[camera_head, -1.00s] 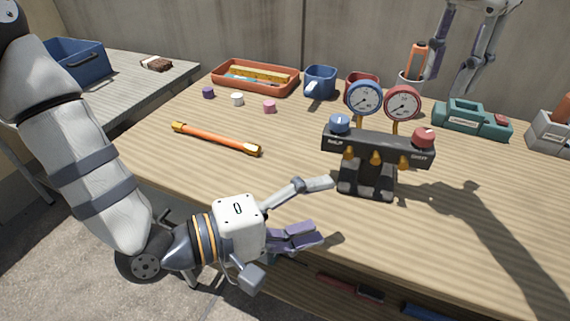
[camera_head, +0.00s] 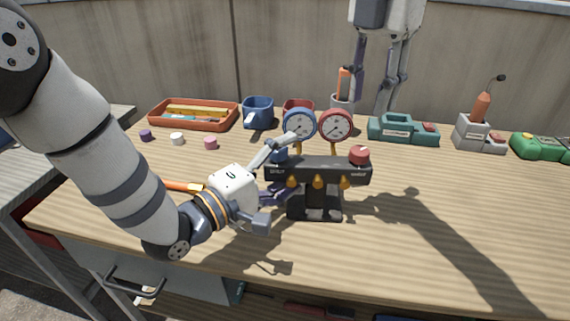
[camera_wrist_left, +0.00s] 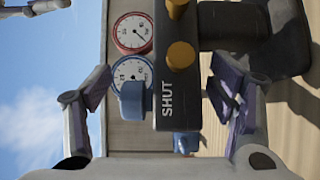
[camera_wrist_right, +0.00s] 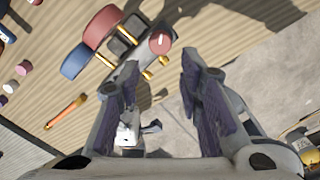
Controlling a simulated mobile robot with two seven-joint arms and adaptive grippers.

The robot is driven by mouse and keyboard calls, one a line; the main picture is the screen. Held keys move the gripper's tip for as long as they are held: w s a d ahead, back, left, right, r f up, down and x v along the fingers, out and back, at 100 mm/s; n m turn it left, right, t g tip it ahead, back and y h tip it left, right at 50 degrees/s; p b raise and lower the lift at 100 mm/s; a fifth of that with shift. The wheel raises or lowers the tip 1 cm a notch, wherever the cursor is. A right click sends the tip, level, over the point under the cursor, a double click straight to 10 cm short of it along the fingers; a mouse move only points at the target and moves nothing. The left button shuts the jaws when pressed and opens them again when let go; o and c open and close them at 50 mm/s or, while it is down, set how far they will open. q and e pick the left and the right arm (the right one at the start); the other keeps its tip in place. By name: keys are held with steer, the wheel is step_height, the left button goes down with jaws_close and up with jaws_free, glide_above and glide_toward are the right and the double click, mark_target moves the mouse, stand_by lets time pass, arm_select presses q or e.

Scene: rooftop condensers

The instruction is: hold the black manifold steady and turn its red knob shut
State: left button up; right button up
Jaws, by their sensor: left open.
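The black manifold (camera_head: 318,170) stands upright on the wooden table, with a blue gauge (camera_head: 299,123) and a red gauge (camera_head: 335,125) above it. Its red knob (camera_head: 359,154) is on top at the right end. The blue knob (camera_head: 279,155) is at the left end, partly hidden by my left gripper. My left gripper (camera_head: 284,168) is open, its fingers on either side of the manifold's left end. In the left wrist view the bar and blue knob (camera_wrist_left: 132,100) lie between the fingers; contact is unclear. My right gripper (camera_wrist_right: 163,58) is open and empty, raised behind the manifold; its camera sees the red knob (camera_wrist_right: 159,42).
A grey holder (camera_head: 472,134) and a green device (camera_head: 540,146) stand at right. An orange rod (camera_head: 184,185) lies left, partly hidden. The table right of the manifold is clear.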

mark_target(360, 150)
arm_select(q)
jaws_close()
arm_select(e)
steer(key=o, duration=0.3)
steer(key=shift+o, duration=0.3)
steer(key=shift+d+r+m, duration=0.1)
steer(key=shift+d+m, duration=0.25)
steer(key=shift+m, duration=0.25)
steer(key=s+d+r+m+t+y, duration=0.1)
steer(key=s+d+m+t+y, duration=0.2)
steer(key=m, duration=1)
steer(key=shift+m+g+y, duration=0.3)
steer(key=shift+y, duration=0.2)
steer(key=x, duration=1.1)
steer(key=shift+w+d+f, duration=0.2)
steer(key=shift+w+f, duration=0.05)
steer(key=shift+f, duration=0.1)
